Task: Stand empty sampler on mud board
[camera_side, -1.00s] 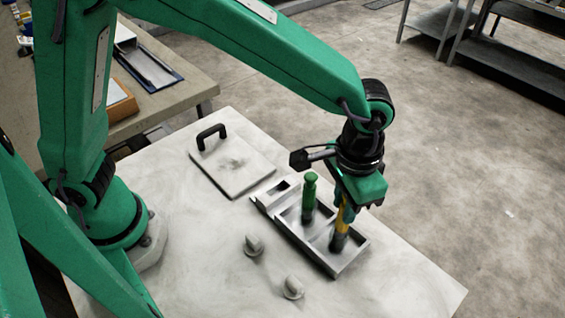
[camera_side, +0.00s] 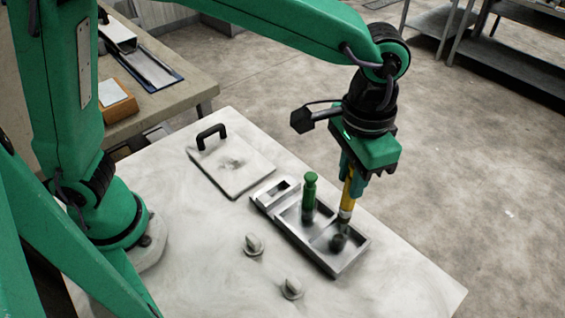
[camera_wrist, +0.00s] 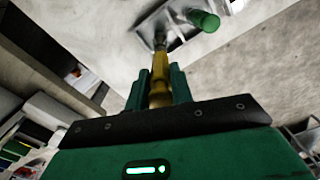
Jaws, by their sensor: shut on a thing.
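My gripper (camera_side: 351,182) is shut on a yellow sampler (camera_side: 347,201), held roughly upright with its grey lower end above the right compartment of a grey metal tray (camera_side: 325,268). The yellow sampler also shows between the fingers in the wrist view (camera_wrist: 160,78). A pale board with a black handle and a dark smudge (camera_side: 234,170), likely the mud board, lies left of the tray.
Two small grey knobbed pieces (camera_side: 253,245) and (camera_side: 292,288) lie on the pale table (camera_side: 400,270) in front of the tray. The board's surface is clear apart from its handle. A side bench (camera_side: 170,95) stands behind at left.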

